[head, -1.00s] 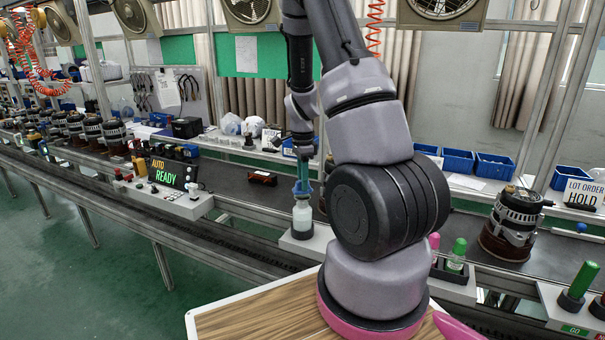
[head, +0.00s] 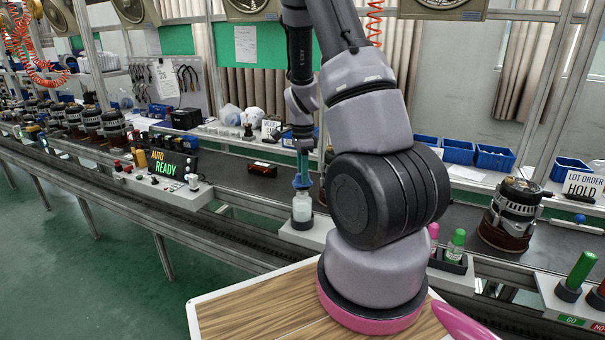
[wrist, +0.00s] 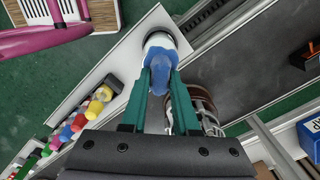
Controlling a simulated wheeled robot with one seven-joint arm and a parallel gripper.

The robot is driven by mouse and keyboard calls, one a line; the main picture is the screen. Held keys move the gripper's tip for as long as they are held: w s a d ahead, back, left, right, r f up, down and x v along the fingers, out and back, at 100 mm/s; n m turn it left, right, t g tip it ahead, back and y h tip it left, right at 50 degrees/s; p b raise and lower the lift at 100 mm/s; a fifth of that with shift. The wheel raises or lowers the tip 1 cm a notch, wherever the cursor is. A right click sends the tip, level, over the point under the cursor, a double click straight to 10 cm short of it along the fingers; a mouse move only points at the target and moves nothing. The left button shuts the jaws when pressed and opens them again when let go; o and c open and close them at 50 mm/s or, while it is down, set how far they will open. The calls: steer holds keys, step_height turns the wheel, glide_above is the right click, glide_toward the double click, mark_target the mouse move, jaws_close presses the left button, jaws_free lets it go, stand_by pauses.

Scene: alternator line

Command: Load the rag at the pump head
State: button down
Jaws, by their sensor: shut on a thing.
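A white bottle (head: 302,207), which I take to be the pump, stands in a dark round holder on a pale ledge at the line's front edge. A blue rag (head: 302,181) is at the bottle's top. My gripper (head: 302,170) points down above the bottle. In the wrist view, the green fingers of my gripper (wrist: 160,78) are shut on the blue rag (wrist: 160,62). The rag lies over the top of the white bottle (wrist: 160,40) and hides the pump head. I cannot tell whether the rag presses on it.
A control box (head: 165,180) reading AUTO READY stands left of the bottle. Green and pink markers (head: 455,247) stand in a holder to the right. An alternator (head: 512,215) sits farther right on the dark conveyor. Blue bins (head: 458,151) line the back shelf.

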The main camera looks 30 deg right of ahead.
steer(key=shift+f, duration=1)
stand_by(0.6)
steer(key=shift+r, duration=0.1)
stand_by(0.4)
steer(key=shift+r, duration=3.45)
